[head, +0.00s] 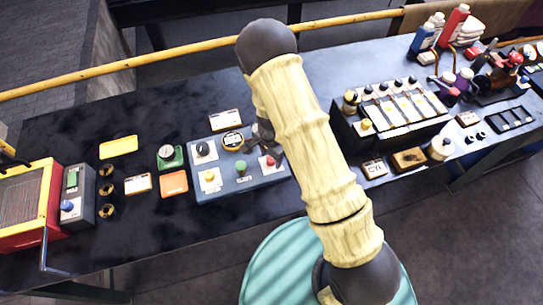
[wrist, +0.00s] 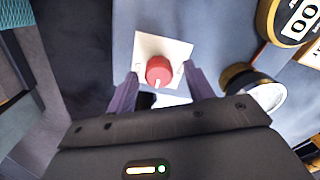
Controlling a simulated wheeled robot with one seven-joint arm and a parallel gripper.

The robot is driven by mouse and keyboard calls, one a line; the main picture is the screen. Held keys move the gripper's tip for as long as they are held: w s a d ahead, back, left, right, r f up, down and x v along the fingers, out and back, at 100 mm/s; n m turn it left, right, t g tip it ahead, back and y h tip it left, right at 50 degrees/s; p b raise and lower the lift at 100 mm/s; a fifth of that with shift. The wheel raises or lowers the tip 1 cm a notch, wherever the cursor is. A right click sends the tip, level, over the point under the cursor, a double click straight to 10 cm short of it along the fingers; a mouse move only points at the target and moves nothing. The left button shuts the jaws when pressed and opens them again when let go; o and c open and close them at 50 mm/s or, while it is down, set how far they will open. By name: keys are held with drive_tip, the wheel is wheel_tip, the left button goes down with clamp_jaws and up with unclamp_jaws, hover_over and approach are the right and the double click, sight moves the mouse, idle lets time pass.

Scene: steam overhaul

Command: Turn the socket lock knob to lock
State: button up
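A red round knob (wrist: 159,71) with a white mark sits on a white square plate (wrist: 160,50) on a blue-grey panel (wrist: 200,25). Its mark points toward the bottom of the wrist view. The knob also shows in the head view (head: 270,160), at the right end of the panel (head: 240,184). I cannot read a label naming it as the socket lock knob. My gripper (wrist: 162,72) is open, with one finger on each side of the knob. Gaps show between fingers and knob; height above it is unclear. In the head view my gripper is mostly hidden behind my arm.
A round-ended metallic part (wrist: 265,95) lies close right of my gripper.

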sight(271, 159)
wheel_tip(271, 159, up, 17)
drive_tip(key=b, duration=0.2)
drive_tip(key=shift+r, duration=0.2)
idle(0.4)
idle(0.4)
drive_tip(key=s+d+r+n+t, duration=0.1)
drive_tip(key=s+d+r+n, duration=0.2)
drive_tip(key=s+d, duration=0.3)
drive_tip(key=s+d+r+n+t, duration=0.1)
drive_tip(key=s+d+r+n, duration=0.3)
drive_tip(key=s+d+n, duration=0.2)
drive_tip(key=shift+s+d+n+t, duration=0.3)
drive_tip(key=shift+s+d, duration=0.1)
drive_tip(key=shift+d, duration=0.45)
